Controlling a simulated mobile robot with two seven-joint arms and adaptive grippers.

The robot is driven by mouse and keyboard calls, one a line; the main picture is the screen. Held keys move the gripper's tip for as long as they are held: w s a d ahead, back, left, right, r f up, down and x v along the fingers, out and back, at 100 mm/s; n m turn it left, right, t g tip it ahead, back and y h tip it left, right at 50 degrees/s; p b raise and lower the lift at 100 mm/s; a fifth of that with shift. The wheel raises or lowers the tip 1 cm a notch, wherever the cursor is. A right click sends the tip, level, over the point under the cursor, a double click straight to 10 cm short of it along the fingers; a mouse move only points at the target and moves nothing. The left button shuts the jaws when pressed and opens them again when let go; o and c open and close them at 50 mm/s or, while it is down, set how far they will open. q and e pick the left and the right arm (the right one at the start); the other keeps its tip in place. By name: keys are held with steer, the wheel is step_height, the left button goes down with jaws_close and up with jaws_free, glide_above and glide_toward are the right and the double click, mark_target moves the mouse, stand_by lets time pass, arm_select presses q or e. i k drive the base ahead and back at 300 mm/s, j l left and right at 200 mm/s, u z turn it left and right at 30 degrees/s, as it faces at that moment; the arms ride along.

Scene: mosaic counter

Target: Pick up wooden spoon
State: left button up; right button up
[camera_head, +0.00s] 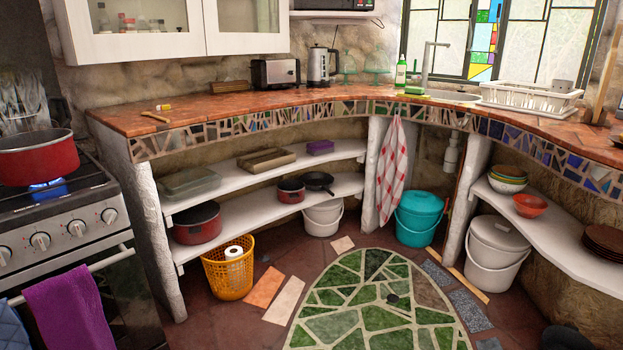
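A small, light-brown wooden piece (155,117) lies on the left part of the tiled counter (215,109), near its front edge. It looks like the wooden spoon, but it is too small to be sure of its shape. Neither of my grippers is in view.
The stove (60,215) stands at the left with a red pot (38,157) over a lit blue flame. A toaster (275,73) and kettle (321,66) stand further back on the counter. A green mosaic (365,315) covers the open floor in front.

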mark_target(149, 114)
steer(key=u, duration=1.85)
steer(key=l+u, duration=0.25)
steer(key=u, duration=0.15)
steer(key=l+u, duration=0.6)
steer(key=u, duration=0.15)
steer(key=l+u, duration=0.15)
steer(key=l, duration=0.2)
steer(key=k+l+u, duration=0.2)
steer(key=l, duration=0.2)
steer(key=l+u, duration=0.15)
steer(key=l, duration=0.2)
steer(key=k+l, duration=0.15)
steer(key=l, duration=0.2)
steer(key=k+l+u, duration=0.15)
steer(key=l, duration=0.2)
steer(key=k+l, duration=0.15)
steer(key=l, duration=0.2)
steer(key=u, duration=0.05)
